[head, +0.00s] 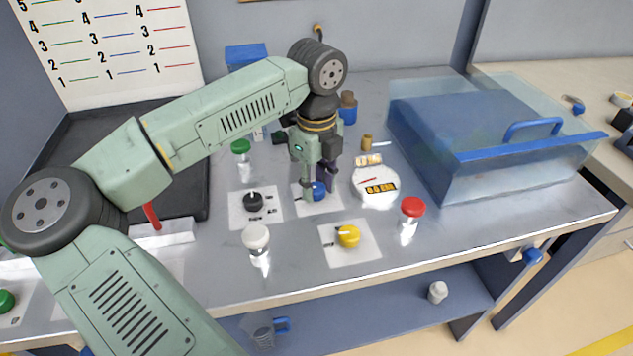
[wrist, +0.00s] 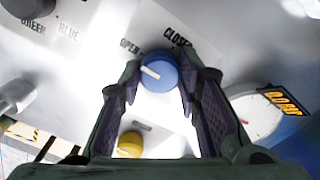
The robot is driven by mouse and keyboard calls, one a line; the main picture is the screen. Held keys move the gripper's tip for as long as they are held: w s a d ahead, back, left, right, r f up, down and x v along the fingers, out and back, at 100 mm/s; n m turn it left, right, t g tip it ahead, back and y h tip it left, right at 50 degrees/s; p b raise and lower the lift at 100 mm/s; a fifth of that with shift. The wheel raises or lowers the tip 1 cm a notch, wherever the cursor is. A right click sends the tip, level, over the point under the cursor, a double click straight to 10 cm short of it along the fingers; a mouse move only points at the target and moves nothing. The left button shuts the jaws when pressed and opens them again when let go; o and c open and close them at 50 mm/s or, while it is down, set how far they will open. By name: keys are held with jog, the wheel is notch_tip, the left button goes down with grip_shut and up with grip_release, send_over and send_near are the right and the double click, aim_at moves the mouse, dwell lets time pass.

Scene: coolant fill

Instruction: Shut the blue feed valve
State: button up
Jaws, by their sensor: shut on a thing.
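The blue feed valve (head: 319,192) is a round blue knob on a white plate on the bench. In the wrist view the blue knob (wrist: 160,73) has a white mark pointing up-left, towards the printed word OPEN. The word CLOSED stands above and slightly right of the knob. My gripper (head: 318,184) points down at the knob. In the wrist view the fingers of my gripper (wrist: 160,78) stand on the left and right sides of the knob, shut on it. In the head view the fingers partly hide the knob.
A black selector knob (head: 253,201) is to the left and a yellow knob (head: 349,236) in front. A round white gauge (head: 376,187) stands close right. Red-capped (head: 412,207) and white-capped (head: 256,238) bottles stand nearby. A clear blue bin (head: 470,190) fills the right.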

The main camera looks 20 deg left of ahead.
jog(key=c, duration=0.3)
jog(key=shift+f+m+b, duration=0.1)
jog(key=shift+m+b, duration=0.3)
jog(key=shift+b, duration=0.15)
jog(key=m+b, duration=0.2)
jog(key=shift+f+m+b, duration=0.1)
jog(key=shift+m+b, duration=0.3)
jog(key=m+b, duration=0.2)
jog(key=m, duration=0.2)
jog(key=shift+m+b, duration=0.3)
jog(key=shift+b, duration=0.1)
jog(key=m+b, duration=0.1)
jog(key=m, duration=0.3)
jog(key=shift+m+b, duration=0.3)
jog(key=m, duration=0.4)
jog(key=shift+r+m+b, duration=0.2)
jog(key=shift+m+b, duration=0.1)
jog(key=shift+b, duration=0.1)
